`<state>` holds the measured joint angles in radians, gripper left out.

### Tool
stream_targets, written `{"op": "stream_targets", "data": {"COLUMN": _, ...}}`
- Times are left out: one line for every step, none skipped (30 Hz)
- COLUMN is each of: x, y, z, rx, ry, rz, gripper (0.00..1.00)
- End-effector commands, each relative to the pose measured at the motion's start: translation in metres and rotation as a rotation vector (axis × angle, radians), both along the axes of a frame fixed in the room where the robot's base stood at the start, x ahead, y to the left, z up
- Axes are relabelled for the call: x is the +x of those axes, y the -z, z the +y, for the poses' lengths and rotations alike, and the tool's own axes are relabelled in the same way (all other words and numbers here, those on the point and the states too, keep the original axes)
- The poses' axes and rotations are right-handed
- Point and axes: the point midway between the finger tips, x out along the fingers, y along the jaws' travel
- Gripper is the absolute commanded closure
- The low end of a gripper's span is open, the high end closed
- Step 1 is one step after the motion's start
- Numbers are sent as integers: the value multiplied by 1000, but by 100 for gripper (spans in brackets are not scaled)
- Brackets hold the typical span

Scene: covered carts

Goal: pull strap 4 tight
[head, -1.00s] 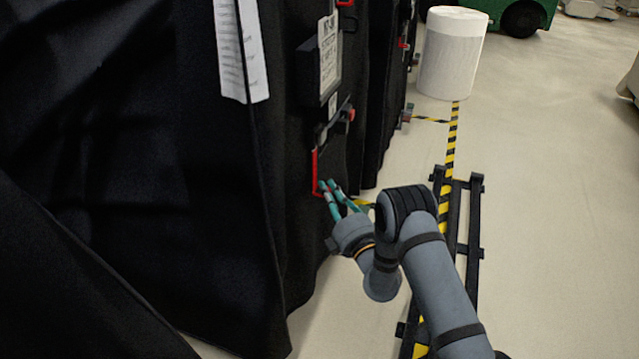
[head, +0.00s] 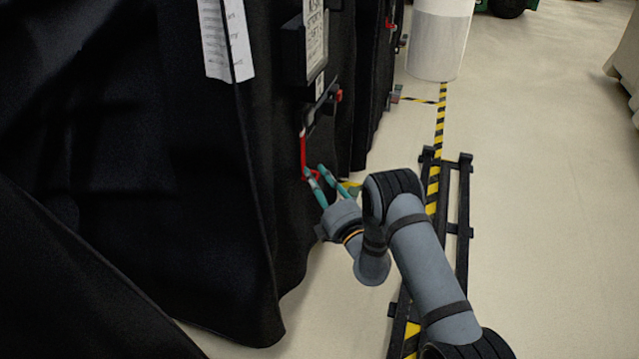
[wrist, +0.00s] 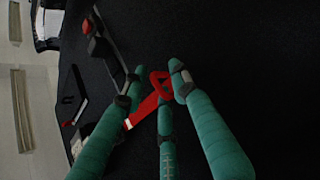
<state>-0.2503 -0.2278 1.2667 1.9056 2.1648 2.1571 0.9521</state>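A red strap (head: 303,150) hangs from a dark buckle (head: 318,108) on the black cart cover and ends in a loop; no strap number is readable. The red strap (wrist: 144,108) and its loop (wrist: 160,83) also show in the wrist view. My gripper (head: 316,171) has teal fingers and is at the strap's lower end. In the wrist view, my gripper (wrist: 155,78) has its fingers spread, with the loop between them, close to the right fingertip. I cannot tell whether a finger touches it.
Black covers (head: 120,130) fill the left, with a paper sheet (head: 226,40) and a label holder (head: 310,45). A rack-like dark rail (head: 462,215) lies along yellow-black floor tape (head: 438,130). A white roll (head: 438,45) stands behind.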

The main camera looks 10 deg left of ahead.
Motion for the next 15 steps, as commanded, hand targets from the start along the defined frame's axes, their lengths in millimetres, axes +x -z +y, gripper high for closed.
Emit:
{"op": "stream_targets", "data": {"x": -2, "y": 3, "z": -2, "rx": -5, "ry": 0, "rz": 5, "gripper": 74}}
{"op": "stream_targets", "data": {"x": -3, "y": 3, "z": -4, "rx": -3, "ry": 1, "rz": 4, "gripper": 74}}
{"op": "stream_targets", "data": {"x": -7, "y": 4, "z": -6, "rx": -4, "ry": -1, "rz": 4, "gripper": 74}}
{"op": "stream_targets", "data": {"x": -9, "y": 4, "z": -8, "rx": -3, "ry": -1, "rz": 5, "gripper": 74}}
{"op": "stream_targets", "data": {"x": -12, "y": 4, "z": -10, "rx": -3, "ry": -1, "rz": 5, "gripper": 74}}
{"op": "stream_targets", "data": {"x": -17, "y": 5, "z": -15, "rx": -2, "ry": 1, "rz": 6, "gripper": 74}}
{"op": "stream_targets", "data": {"x": -21, "y": 6, "z": -18, "rx": -2, "ry": 1, "rz": 8, "gripper": 74}}
{"op": "stream_targets", "data": {"x": -25, "y": 6, "z": -21, "rx": -2, "ry": -2, "rz": 6, "gripper": 74}}
{"op": "stream_targets", "data": {"x": -31, "y": 7, "z": -26, "rx": -2, "ry": -2, "rz": 6, "gripper": 74}}
{"op": "stream_targets", "data": {"x": -35, "y": 8, "z": -30, "rx": -1, "ry": -1, "rz": 7, "gripper": 74}}
{"op": "stream_targets", "data": {"x": -40, "y": 9, "z": -34, "rx": -1, "ry": -2, "rz": 8, "gripper": 74}}
{"op": "stream_targets", "data": {"x": -45, "y": 9, "z": -38, "rx": 0, "ry": -3, "rz": 4, "gripper": 74}}
{"op": "stream_targets", "data": {"x": -49, "y": 9, "z": -40, "rx": 1, "ry": -4, "rz": 3, "gripper": 74}}
{"op": "stream_targets", "data": {"x": -53, "y": 10, "z": -44, "rx": 1, "ry": -2, "rz": 5, "gripper": 74}}
{"op": "stream_targets", "data": {"x": -58, "y": 11, "z": -48, "rx": 0, "ry": -2, "rz": 5, "gripper": 74}}
